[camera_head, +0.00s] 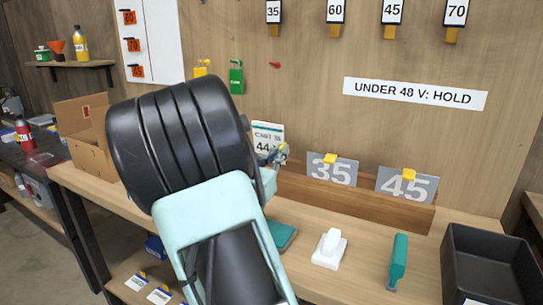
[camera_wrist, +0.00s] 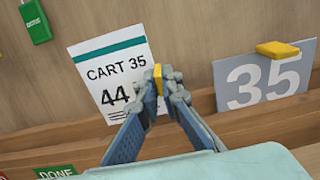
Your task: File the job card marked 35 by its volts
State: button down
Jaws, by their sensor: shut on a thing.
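The white job card (camera_wrist: 108,72) has a teal band and reads "CART 35" with a large "44" below; the rest is covered by my fingers. It also shows in the head view (camera_head: 266,137), partly behind my arm. My gripper (camera_wrist: 160,82) is shut on the yellow tab (camera_wrist: 158,78) at the card's right edge, holding the card tilted in front of the wooden wall. The sign "UNDER 48 V: HOLD" (camera_head: 415,93) is on the wall to the right. A green "DONE" label (camera_wrist: 55,173) shows at the wrist view's lower left.
Grey plates 35 (camera_head: 332,170) and 45 (camera_head: 406,185) with yellow tabs stand in the wooden rack (camera_head: 350,204). A black bin (camera_head: 488,262), a white object (camera_head: 328,249) and a teal tool (camera_head: 398,262) are on the bench. A cardboard box (camera_head: 82,130) stands left.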

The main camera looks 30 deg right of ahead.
jog(key=shift+s+a+r+p, duration=0.4)
jog(key=shift+a+r+p, duration=0.25)
jog(key=shift+p, duration=0.05)
jog(key=shift+s+a+r+p, duration=0.35)
jog(key=shift+a+r+p, duration=0.25)
jog(key=shift+p, duration=0.1)
jog(key=shift+w, duration=0.1)
dwell(0.4)
